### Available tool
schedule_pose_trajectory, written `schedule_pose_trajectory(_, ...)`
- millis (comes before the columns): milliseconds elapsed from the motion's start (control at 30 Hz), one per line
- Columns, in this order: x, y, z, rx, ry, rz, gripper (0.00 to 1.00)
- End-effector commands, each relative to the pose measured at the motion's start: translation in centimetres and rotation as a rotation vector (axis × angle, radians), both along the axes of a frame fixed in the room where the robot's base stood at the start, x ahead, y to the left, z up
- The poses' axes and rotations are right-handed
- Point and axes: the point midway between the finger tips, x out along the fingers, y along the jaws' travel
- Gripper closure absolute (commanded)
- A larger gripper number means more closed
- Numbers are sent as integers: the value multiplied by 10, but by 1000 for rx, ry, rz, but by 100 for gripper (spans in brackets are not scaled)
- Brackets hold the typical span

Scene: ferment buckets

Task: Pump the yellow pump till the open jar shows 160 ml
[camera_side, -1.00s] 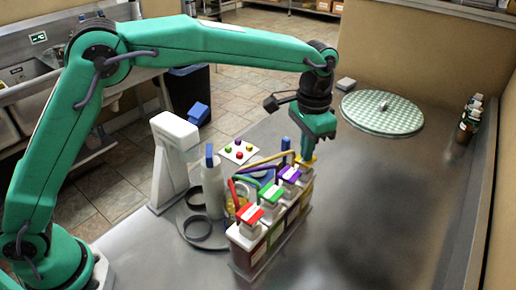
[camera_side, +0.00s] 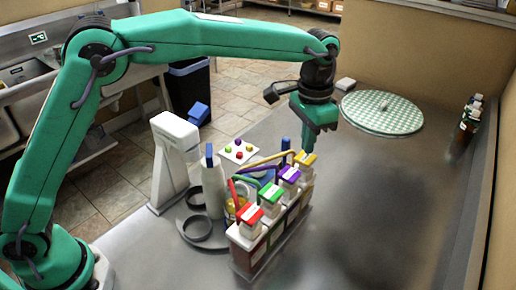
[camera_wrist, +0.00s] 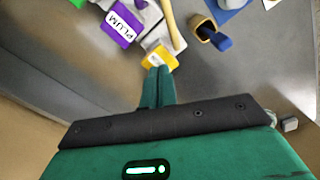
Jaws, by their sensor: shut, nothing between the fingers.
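The yellow pump (camera_side: 305,159) stands at the far end of a row of colored pumps; its head also shows in the wrist view (camera_wrist: 160,57). My gripper (camera_side: 307,150) is shut and empty, pointing down over the yellow pump head. In the wrist view its fingertips (camera_wrist: 158,70) are at the near edge of the yellow head; I cannot tell whether they touch it. The yellow spout (camera_side: 263,159) reaches left from the head. A yellowish jar (camera_side: 237,207) is partly hidden behind the pump row; its level cannot be read.
The purple (camera_side: 289,174), green (camera_side: 271,192) and red (camera_side: 250,213) pumps stand close beside the yellow one. A white stand (camera_side: 172,160), dark rings (camera_side: 196,229) and a white bottle (camera_side: 213,190) are to the left.

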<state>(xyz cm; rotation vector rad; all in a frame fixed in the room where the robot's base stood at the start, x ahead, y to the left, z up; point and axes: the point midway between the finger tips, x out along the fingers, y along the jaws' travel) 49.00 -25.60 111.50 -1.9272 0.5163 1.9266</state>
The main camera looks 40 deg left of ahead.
Motion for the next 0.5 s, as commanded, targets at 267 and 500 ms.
schedule_pose_trajectory(267,0,0,1,0,0,0,100)
schedule_pose_trajectory(500,0,0,14,-1,-2,0,100)
